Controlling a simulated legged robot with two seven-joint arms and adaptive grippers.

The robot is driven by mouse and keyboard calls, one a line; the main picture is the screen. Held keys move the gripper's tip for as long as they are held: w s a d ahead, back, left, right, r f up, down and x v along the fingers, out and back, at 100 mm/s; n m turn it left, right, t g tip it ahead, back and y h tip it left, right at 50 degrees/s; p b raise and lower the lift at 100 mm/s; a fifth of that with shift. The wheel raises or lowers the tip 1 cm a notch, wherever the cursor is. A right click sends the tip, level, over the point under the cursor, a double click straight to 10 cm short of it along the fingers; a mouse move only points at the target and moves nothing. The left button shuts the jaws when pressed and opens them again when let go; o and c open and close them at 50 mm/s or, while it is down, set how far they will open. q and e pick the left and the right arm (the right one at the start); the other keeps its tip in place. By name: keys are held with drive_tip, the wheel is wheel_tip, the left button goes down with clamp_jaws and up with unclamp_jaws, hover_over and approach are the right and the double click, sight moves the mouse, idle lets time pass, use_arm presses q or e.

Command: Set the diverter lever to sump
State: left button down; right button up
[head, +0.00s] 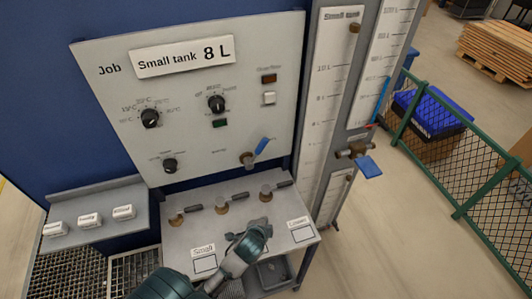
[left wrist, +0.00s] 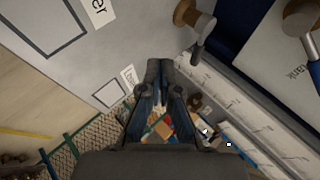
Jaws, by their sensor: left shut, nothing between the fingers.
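A lever with a blue handle (head: 262,147) on a brass body (head: 247,158) sits low on the right of the grey control panel and tilts up and to the right. It looks like the diverter lever. Part of the blue handle (left wrist: 315,72) shows at the right edge of the left wrist view, beside a label ending in "tank". My left gripper (head: 262,224) is over the lower shelf, below the lever and apart from it. Its fingertips (left wrist: 160,66) are together with nothing between them. My right gripper is not in view.
Several small brass valves with dark handles (head: 222,208) stand on the grey shelf (head: 185,238) near my left gripper. A second blue handle (head: 369,166) hangs on a brass valve by the tall gauges (head: 328,90). White blocks (head: 89,220) sit on a left ledge.

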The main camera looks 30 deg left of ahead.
sight(256, 153)
use_arm(q)
drive_tip(key=w+a+r+m+t+y, duration=0.2)
drive_tip(key=w+r+m+t, duration=0.3)
drive_tip(key=w+r+m, duration=0.3)
drive_tip(key=w+a+r, duration=0.1)
drive_tip(key=w+r, duration=0.2)
drive_tip(key=r, duration=0.3)
drive_tip(key=shift+a+y, duration=0.15)
drive_tip(key=shift+y, duration=0.25)
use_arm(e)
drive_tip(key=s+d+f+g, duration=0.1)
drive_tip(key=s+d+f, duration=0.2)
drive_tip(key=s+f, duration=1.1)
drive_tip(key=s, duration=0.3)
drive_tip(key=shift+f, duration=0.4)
use_arm(q)
drive_tip(key=shift+w+a, duration=0.1)
drive_tip(key=shift+w, duration=0.1)
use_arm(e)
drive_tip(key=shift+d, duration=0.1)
use_arm(q)
drive_tip(key=w+a+p, duration=0.1)
drive_tip(key=w+a, duration=0.5)
drive_tip(key=shift+w+a+f+p, duration=0.25)
drive_tip(key=shift+w+f+p, duration=0.05)
drive_tip(key=shift+p, duration=0.05)
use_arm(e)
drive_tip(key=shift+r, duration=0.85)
use_arm(q)
drive_tip(key=shift+s+r, duration=0.1)
